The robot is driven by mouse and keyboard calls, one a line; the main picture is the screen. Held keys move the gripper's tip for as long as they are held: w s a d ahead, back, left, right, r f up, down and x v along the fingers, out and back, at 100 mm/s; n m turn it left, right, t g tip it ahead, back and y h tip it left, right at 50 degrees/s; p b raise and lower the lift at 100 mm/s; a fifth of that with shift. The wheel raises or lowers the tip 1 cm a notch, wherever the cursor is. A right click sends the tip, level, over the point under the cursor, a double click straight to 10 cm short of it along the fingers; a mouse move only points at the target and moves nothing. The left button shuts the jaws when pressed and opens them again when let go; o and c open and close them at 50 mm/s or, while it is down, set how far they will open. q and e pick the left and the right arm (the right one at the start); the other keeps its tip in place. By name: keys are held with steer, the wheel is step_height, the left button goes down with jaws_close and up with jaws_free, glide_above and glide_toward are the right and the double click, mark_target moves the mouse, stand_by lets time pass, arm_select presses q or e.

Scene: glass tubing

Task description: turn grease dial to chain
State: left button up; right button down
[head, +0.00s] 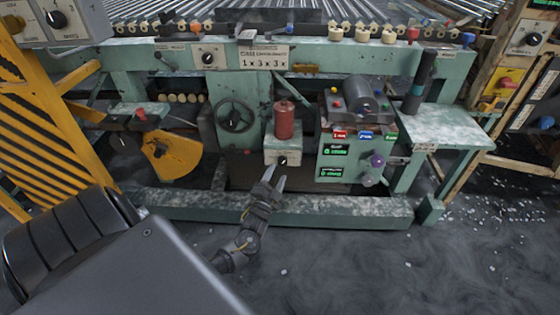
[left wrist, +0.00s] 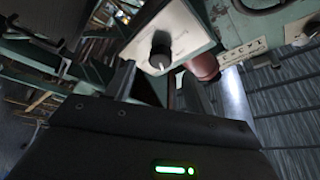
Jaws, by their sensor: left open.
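The grease dial (head: 283,161) is a small black knob on the front of a pale box (head: 271,157) below a red canister (head: 284,119). In the left wrist view the black knob (left wrist: 160,51) shows large on its white plate (left wrist: 178,32), with printed labels too blurred to read. My left gripper (head: 275,177) is open and empty, just below and in front of the knob, with its fingers pointing up toward it. I cannot tell whether a finger touches the knob. My right gripper is not in view.
A handwheel (head: 235,115) is left of the box. A green control cabinet (head: 336,151) with displays and a purple knob (head: 377,160) stands close on the right. A low green beam (head: 330,210) runs across the front. A yellow guard (head: 70,120) stands at left.

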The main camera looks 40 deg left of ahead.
arm_select(q)
steer(key=v, duration=0.6)
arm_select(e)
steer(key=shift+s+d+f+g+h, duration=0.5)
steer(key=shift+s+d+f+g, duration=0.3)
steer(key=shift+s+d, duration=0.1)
